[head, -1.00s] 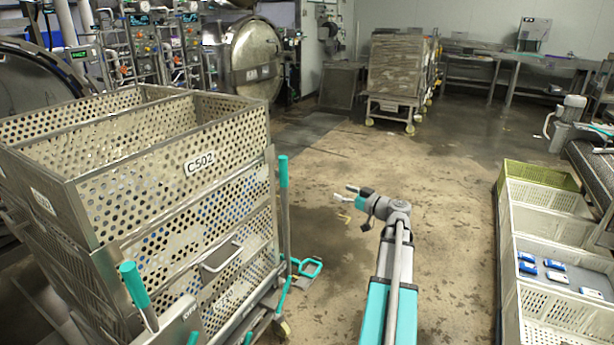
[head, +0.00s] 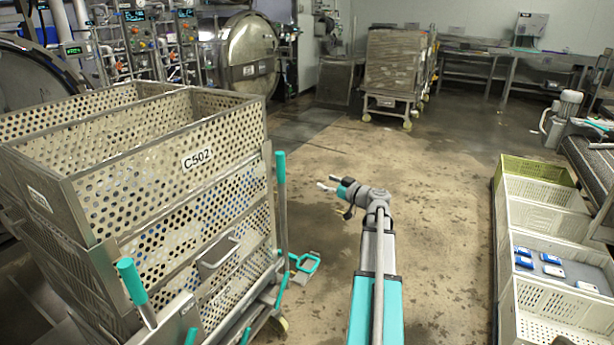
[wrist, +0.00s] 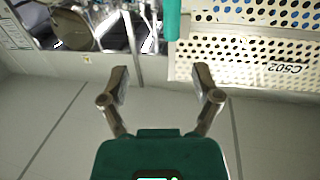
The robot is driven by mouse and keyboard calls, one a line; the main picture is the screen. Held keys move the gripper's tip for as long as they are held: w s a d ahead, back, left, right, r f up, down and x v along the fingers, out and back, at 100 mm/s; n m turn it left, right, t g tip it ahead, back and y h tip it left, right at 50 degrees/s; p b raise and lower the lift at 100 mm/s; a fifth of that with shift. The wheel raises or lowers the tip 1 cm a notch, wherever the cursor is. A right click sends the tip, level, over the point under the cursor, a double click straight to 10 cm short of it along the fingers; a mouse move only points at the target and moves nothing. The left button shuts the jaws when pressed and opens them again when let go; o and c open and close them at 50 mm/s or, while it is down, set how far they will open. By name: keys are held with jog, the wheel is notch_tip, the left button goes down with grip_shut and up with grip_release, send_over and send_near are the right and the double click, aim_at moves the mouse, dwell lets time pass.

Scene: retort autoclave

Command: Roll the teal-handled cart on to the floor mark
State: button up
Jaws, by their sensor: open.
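The cart (head: 219,257) with teal handles stands at the left in the head view. It bears a stack of perforated metal baskets labelled C502 (head: 165,170). One teal upright handle (head: 281,170) is at its right corner and another (head: 132,281) at its near side. My gripper (head: 328,182) is open and empty, to the right of the right-hand handle and apart from it. In the wrist view my open gripper (wrist: 160,84) shows with the basket and a teal handle (wrist: 172,18) beyond its fingers. I cannot make out the floor mark.
A second loaded cart (head: 393,75) stands at the back. Perforated bins (head: 528,187) line the right side, one with blue and white items. A round autoclave door (head: 250,53) is at the back left. The wet floor (head: 430,180) between is clear.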

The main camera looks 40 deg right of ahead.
jog(key=w+a, duration=0.1)
jog(key=w, duration=0.7)
jog(key=shift+a, duration=0.25)
grip_shut()
dwell(0.3)
jog(key=c, duration=1.1)
grip_release()
jog(key=o, duration=1.1)
jog(key=shift+s, duration=0.15)
jog(key=s+d, duration=0.2)
jog(key=s, duration=0.9)
jog(key=shift+s+d, duration=0.15)
jog(key=shift+s, duration=0.1)
